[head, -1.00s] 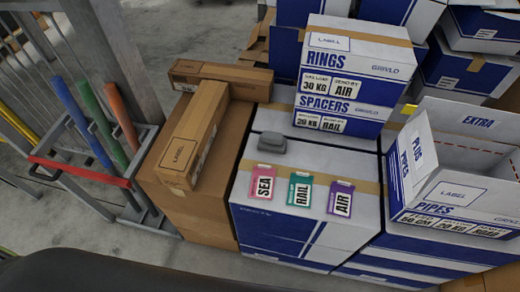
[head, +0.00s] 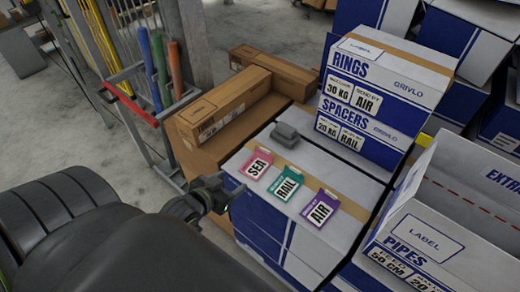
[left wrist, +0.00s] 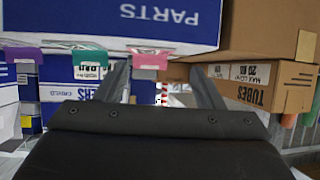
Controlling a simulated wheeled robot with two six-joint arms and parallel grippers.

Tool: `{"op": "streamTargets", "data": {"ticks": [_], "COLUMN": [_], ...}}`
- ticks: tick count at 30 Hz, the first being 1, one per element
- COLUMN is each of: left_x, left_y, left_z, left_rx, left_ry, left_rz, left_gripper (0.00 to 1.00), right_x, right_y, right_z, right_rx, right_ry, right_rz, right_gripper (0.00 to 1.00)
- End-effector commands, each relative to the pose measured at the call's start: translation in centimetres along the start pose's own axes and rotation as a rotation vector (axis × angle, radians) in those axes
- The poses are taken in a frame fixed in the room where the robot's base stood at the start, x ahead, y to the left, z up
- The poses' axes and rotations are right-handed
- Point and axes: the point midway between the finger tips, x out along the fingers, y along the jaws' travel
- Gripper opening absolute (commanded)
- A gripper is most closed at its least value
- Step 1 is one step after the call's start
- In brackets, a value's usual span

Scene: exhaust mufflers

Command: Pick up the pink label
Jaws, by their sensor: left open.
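The pink label (head: 257,163), marked SEA, lies on top of a white and blue box (head: 235,165), at its left front edge. A teal label (head: 287,184) marked RAIL and a purple label (head: 320,208) marked AIR lie to its right. My left gripper (head: 232,191) is low and left of the pink label, in front of the box, apart from it. In the left wrist view the pink label (left wrist: 150,60) hangs over the box edge, beyond the open, empty fingers (left wrist: 160,85). My right gripper is not in view.
A grey block (head: 285,134) sits behind the labels. Brown cartons (head: 222,105) stand to the left, and the RINGS and SPACERS boxes (head: 385,90) stand behind right. A rack with coloured tubes (head: 165,70) stands far left.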

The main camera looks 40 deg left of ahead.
Motion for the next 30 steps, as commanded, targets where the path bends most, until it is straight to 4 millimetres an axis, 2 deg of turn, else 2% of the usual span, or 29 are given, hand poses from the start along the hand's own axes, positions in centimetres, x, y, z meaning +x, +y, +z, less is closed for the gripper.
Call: {"op": "streamTargets", "data": {"ticks": [3, 8, 11, 24, 30], "left_x": [-1.1, -1.1, 0.3, 8.7, 10.3], "left_y": [0.8, 1.2, 1.3, 1.6, 1.7], "left_z": [-2.5, -3.9, -4.1, -4.9, -5.0], "left_rx": [0.002, 0.000, -0.002, -0.001, 0.000], "left_ry": [0.060, 0.092, 0.094, 0.092, 0.092], "left_rz": [0.026, 0.040, 0.041, 0.041, 0.040], "left_gripper": [0.62, 0.62, 0.62, 0.62, 0.62], "right_x": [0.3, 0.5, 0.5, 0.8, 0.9], "right_y": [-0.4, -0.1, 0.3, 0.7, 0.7], "right_z": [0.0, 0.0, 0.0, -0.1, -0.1], "right_rx": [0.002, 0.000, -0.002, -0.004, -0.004], "right_ry": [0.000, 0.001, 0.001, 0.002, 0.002], "right_rz": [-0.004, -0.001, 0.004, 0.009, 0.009], "right_gripper": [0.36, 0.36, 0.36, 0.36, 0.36]}}
